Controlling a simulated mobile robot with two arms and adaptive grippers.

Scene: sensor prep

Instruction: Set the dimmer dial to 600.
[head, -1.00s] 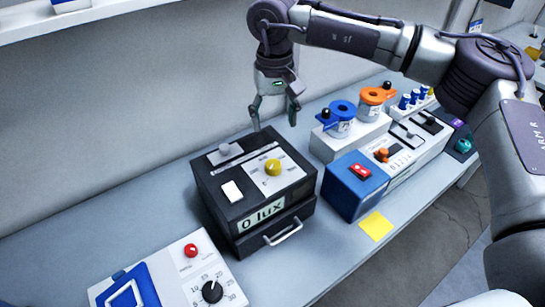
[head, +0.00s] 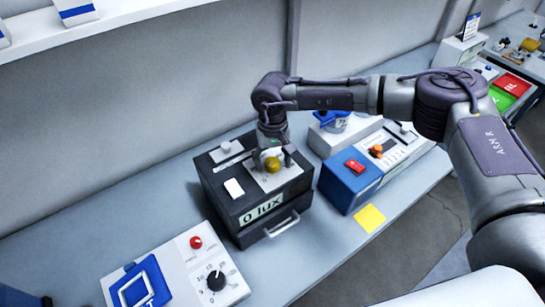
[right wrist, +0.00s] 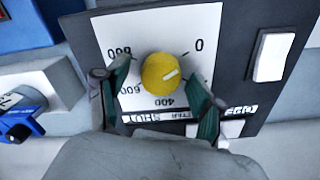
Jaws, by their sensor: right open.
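The yellow dimmer dial (head: 272,164) sits on a white scale plate on top of the black box (head: 222,200). The box's display (head: 262,208) reads "0 lux". In the right wrist view, the dial (right wrist: 158,76) has a white mark pointing right and slightly up, on the side of the 0 label. The 600 label (right wrist: 130,90) is at lower left of the dial, partly beside a finger. My right gripper (right wrist: 156,84) is open, with its green-padded fingers on either side of the dial. I cannot tell whether they touch it. My left gripper is not in view.
The box top also carries a white rocker switch (head: 234,187) and a grey slider knob (head: 226,146). A blue box with a red switch (head: 354,166) stands to the right. A panel with a black knob (head: 216,281) is at front left. A yellow note (head: 370,218) lies on the bench.

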